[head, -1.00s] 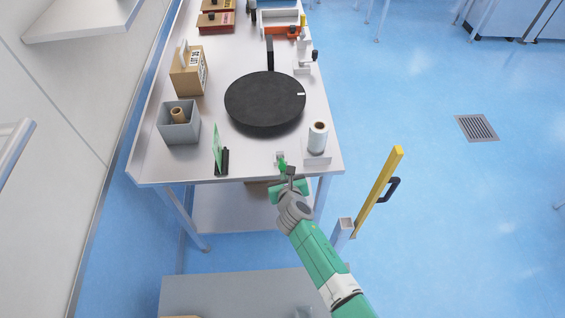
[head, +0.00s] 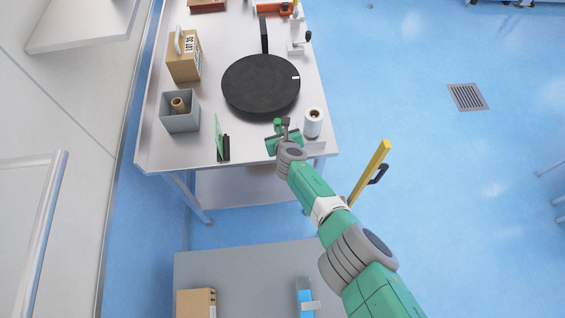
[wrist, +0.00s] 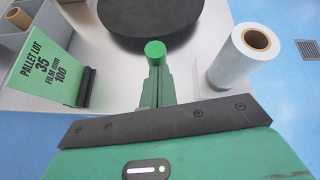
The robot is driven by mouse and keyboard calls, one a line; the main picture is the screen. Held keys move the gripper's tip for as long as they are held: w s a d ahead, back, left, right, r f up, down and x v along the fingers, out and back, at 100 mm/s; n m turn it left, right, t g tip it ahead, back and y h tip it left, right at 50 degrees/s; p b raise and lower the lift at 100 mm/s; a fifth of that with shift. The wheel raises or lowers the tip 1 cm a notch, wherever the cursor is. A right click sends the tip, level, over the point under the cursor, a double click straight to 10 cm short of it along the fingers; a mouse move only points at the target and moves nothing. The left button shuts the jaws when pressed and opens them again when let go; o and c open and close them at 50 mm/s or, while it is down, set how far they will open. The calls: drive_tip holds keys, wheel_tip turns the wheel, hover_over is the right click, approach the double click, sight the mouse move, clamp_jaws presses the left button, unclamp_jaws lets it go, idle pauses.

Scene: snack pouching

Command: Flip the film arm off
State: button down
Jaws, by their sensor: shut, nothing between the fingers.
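A small bright green knob (head: 277,122) stands near the front edge of the metal table, left of the white film roll (head: 313,122). In the wrist view the knob (wrist: 155,50) is straight ahead, just past my fingertips. My gripper (head: 285,125) is shut and empty at the front edge of the table. Its closed green fingers (wrist: 157,85) point at the knob and hide its lower part. I cannot tell whether they touch it. The film roll (wrist: 246,55) stands upright to the right of my fingers.
A black round turntable (head: 260,85) lies behind the knob. A green lot card in a black holder (head: 224,148) stands to the left. A grey bin (head: 180,124) and a cardboard box (head: 184,62) are farther left. A yellow bar (head: 371,172) rises at the right.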

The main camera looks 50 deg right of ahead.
drive_tip(key=shift+w+d, duration=0.3)
drive_tip(key=shift+w, duration=0.05)
drive_tip(key=shift+d+r, duration=0.1)
idle(0.5)
drive_tip(key=s+a+r+p, duration=0.3)
drive_tip(key=s+r+p, duration=0.2)
drive_tip(key=r+p, duration=0.2)
wheel_tip(320, 180, up, 2)
drive_tip(key=shift+s+a+r, duration=0.2)
drive_tip(key=shift+s+r, duration=0.05)
drive_tip(key=shift+s, duration=0.05)
drive_tip(key=shift+w, duration=0.1)
idle(0.4)
